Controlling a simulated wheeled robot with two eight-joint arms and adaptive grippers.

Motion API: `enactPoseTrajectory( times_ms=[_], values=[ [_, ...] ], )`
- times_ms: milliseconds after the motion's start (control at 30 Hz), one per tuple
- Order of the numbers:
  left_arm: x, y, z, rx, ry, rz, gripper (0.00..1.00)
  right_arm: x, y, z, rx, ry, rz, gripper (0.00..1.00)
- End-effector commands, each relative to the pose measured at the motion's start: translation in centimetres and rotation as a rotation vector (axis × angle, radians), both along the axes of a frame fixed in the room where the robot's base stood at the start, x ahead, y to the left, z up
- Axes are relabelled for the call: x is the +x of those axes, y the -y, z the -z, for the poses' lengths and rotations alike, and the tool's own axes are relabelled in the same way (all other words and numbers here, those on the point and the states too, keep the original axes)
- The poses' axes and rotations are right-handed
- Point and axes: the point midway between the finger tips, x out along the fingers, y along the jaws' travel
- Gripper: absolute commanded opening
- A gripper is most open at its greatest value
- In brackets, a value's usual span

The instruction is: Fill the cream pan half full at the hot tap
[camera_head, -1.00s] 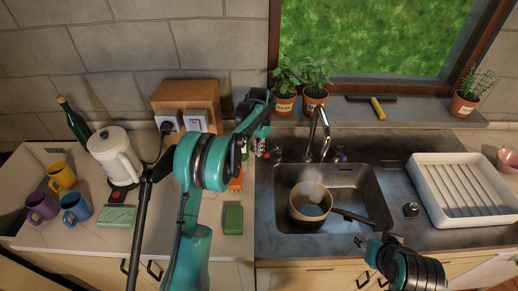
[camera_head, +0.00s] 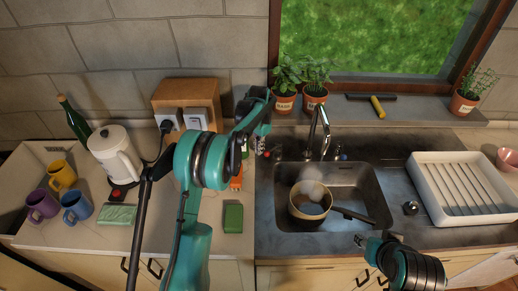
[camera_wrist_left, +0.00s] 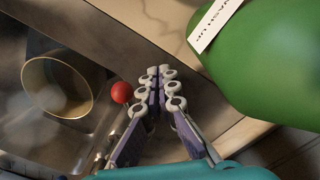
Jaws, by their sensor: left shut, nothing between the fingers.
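The cream pan (camera_head: 309,215) sits upright in the sink under the tap spout (camera_head: 322,130), its dark handle pointing right. Greyish liquid shows inside it and a pale haze hangs above; its exact level is unclear. The wrist view shows the pan's rim (camera_wrist_left: 88,95) through the haze. The red hot tap knob (camera_wrist_left: 122,92) is just left of my left gripper (camera_wrist_left: 160,75), which is shut and empty with its fingertips together. In the head view my left gripper (camera_head: 263,148) is at the sink's back left corner. My right gripper (camera_head: 362,241) is by the counter's front edge, clear of the pan handle; its jaws are too small to read.
A green wash-up bottle (camera_wrist_left: 265,70) stands close right of the left gripper in the wrist view. The blue tap knob (camera_head: 341,156) is right of the spout. A white drying rack (camera_head: 418,190) stands right of the sink. Potted herbs (camera_head: 284,104) line the sill.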

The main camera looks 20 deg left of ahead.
Motion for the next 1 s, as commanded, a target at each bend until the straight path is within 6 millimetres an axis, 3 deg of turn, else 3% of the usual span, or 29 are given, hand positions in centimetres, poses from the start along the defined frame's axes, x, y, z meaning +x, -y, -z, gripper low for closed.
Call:
enactPoseTrajectory(
  times_ms=[1000],
  values=[
    [-0.5, 1.1, 0.0, 0.0, 0.0, 0.0, 0.0, 0.0, 0.0, 0.1, 0.0, 0.0, 0.0, 0.4]
  ],
)
